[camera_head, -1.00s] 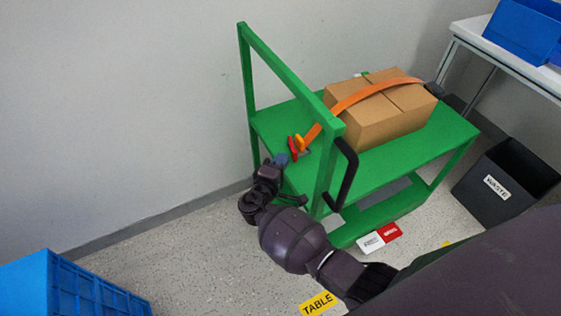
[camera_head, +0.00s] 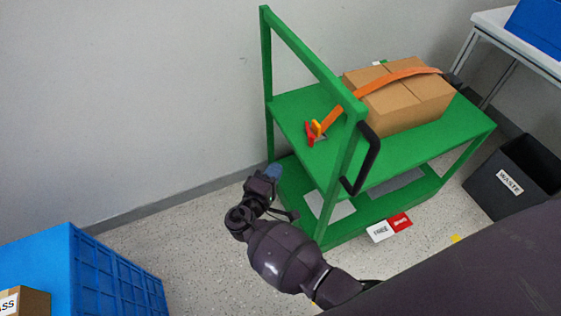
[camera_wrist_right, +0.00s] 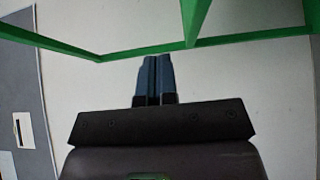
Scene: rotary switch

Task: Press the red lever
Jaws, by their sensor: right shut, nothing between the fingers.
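The red lever (camera_head: 309,133) sits on the top deck of the green cart (camera_head: 415,149), beside an orange-yellow piece at the end of the orange strap (camera_head: 334,117). My right gripper (camera_head: 273,171) is below and to the left of the lever in the head view, apart from it, at the cart's left end. In the right wrist view its blue-grey fingers (camera_wrist_right: 154,75) are together with nothing between them. Green cart bars (camera_wrist_right: 190,40) cross ahead of them. The lever does not show in the wrist view. My left gripper is not in view.
A cardboard box (camera_head: 405,105) is strapped on the cart. A black handle (camera_head: 366,160) sticks out from the cart frame. A black waste bin (camera_head: 510,175) stands right, a blue crate (camera_head: 75,270) lower left. Open floor lies between crate and cart.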

